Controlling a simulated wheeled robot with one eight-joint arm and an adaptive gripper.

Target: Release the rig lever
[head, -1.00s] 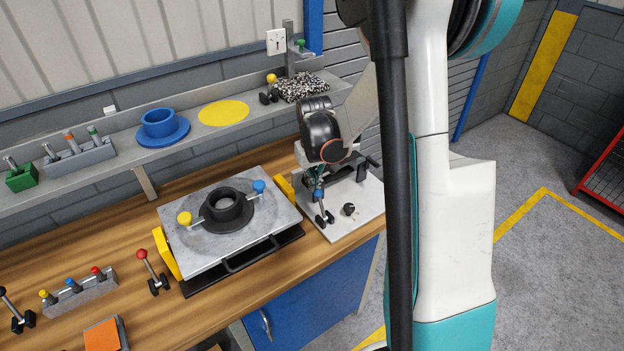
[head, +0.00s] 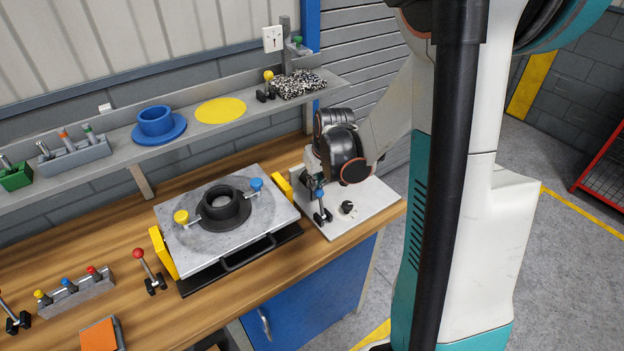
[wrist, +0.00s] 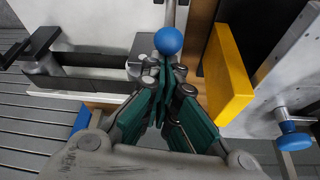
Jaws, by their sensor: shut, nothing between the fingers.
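The rig (head: 375,202), a light plate at the right end of the bench, carries an upright lever with a blue ball knob (head: 319,193). In the wrist view a blue ball (wrist: 168,40) on a metal rod shows just beyond my fingertips. My gripper (wrist: 163,75) is shut with nothing between its green-padded fingers, and their tips look close to the ball's underside; I cannot tell whether they touch. In the head view my gripper (head: 312,180) is by the blue knob, partly hidden by my wrist. A black-handled clamp (wrist: 45,45) shows at left in the wrist view.
Left of the rig is a grey pallet (head: 270,212) with a black ring part (head: 222,208) and yellow end blocks (head: 283,185). In the wrist view a yellow block (wrist: 230,75) stands close right of my fingers. A shelf (head: 205,133) runs behind.

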